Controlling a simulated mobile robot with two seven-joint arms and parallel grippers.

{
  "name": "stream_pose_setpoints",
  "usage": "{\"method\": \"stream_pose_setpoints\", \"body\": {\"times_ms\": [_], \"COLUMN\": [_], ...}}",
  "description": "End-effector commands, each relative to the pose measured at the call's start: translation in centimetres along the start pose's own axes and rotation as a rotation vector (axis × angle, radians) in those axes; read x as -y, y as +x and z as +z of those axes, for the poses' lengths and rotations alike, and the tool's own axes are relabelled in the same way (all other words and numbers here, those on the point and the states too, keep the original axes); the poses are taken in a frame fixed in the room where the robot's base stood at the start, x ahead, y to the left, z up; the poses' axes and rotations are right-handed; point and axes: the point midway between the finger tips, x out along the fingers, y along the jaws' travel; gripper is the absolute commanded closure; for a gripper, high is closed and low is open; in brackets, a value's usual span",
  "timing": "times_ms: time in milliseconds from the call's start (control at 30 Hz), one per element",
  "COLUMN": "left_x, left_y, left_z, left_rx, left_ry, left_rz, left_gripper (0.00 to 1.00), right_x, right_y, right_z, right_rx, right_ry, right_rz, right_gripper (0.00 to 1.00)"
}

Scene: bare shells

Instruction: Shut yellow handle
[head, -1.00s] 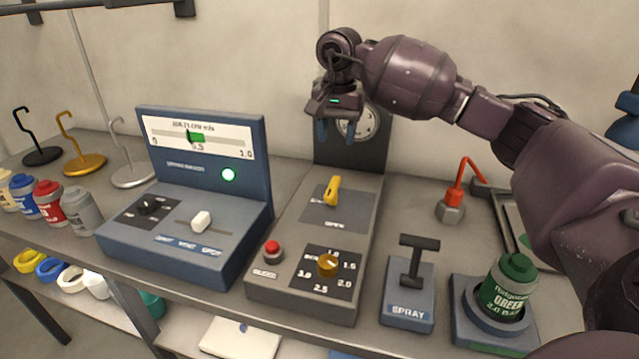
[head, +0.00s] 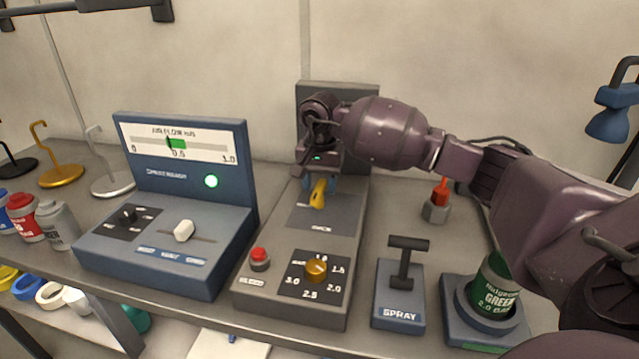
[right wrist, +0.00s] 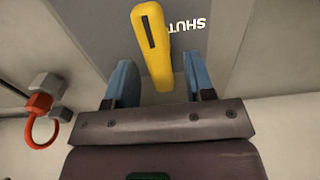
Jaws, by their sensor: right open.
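The yellow handle (head: 318,196) sits on the dark upper plate of the grey control box (head: 345,262). In the right wrist view the yellow handle (right wrist: 153,45) lies nearly lengthwise, with the word SHUT upside down beside it. My right gripper (head: 319,184) is open, low over the handle. In the right wrist view the near end of the handle lies between the blue fingers of my right gripper (right wrist: 160,80), with gaps visible on both sides. Contact cannot be told. My left gripper is out of view.
On the same box are a red button (head: 260,258) and an amber dial (head: 316,268). A blue meter box (head: 165,255) stands left. A SPRAY lever (head: 405,265) and a green can (head: 497,285) stand right. A gauge panel (head: 345,95) rises behind.

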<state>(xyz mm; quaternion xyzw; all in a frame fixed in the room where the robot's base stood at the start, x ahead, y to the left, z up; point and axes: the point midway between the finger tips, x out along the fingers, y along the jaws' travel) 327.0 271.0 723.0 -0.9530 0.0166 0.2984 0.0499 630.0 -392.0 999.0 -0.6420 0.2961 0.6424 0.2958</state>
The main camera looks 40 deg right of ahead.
Motion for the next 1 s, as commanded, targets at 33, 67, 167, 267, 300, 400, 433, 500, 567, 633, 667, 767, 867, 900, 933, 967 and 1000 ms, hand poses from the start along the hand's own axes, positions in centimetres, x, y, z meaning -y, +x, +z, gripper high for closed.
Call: {"method": "stream_pose_setpoints", "body": {"times_ms": [33,67,167,267,300,400,433,500,567,633,667,767,867,900,933,967,1000], "left_x": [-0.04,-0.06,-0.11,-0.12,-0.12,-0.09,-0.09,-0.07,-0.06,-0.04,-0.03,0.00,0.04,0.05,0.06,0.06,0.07], "left_y": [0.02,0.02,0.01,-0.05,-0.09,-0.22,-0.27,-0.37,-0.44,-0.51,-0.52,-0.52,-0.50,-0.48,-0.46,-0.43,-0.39], "left_z": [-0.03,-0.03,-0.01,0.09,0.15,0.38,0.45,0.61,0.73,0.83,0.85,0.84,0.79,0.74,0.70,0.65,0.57], "left_rx": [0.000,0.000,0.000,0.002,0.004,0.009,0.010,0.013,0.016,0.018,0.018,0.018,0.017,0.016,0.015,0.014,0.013], "left_ry": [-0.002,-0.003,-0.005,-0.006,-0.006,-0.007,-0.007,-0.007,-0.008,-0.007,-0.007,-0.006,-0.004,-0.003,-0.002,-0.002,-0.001], "left_rz": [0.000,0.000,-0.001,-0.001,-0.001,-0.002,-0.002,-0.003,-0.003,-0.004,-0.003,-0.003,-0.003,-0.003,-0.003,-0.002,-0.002], "left_gripper": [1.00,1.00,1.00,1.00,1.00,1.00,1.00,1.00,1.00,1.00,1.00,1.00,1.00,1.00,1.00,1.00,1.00], "right_x": [0.01,0.02,0.02,0.02,0.02,0.01,0.01,0.01,0.01,0.01,0.01,0.00,-0.03,-0.04,-0.06,-0.08,-0.10], "right_y": [0.11,0.15,0.18,0.18,0.18,0.18,0.18,0.18,0.17,0.17,0.17,0.17,0.16,0.16,0.16,0.15,0.14], "right_z": [0.00,-0.01,-0.01,-0.01,-0.01,0.00,0.00,0.00,0.00,0.00,0.00,0.00,-0.01,-0.01,-0.01,-0.01,-0.01], "right_rx": [0.000,0.000,-0.001,-0.001,-0.001,0.000,0.000,0.000,0.000,0.000,0.000,0.000,0.000,0.000,0.000,0.000,0.000], "right_ry": [0.000,0.000,0.000,0.000,0.000,0.000,0.000,0.000,0.000,0.000,0.000,0.005,0.020,0.030,0.039,0.051,0.068], "right_rz": [-0.001,-0.001,-0.001,-0.001,-0.001,-0.001,-0.001,0.000,0.000,0.000,0.000,0.000,0.000,0.000,0.000,0.000,0.000], "right_gripper": [0.51,0.51,0.51,0.51,0.51,0.66,0.71,0.82,0.91,1.00,1.00,1.00,1.00,1.00,1.00,1.00,1.00]}}
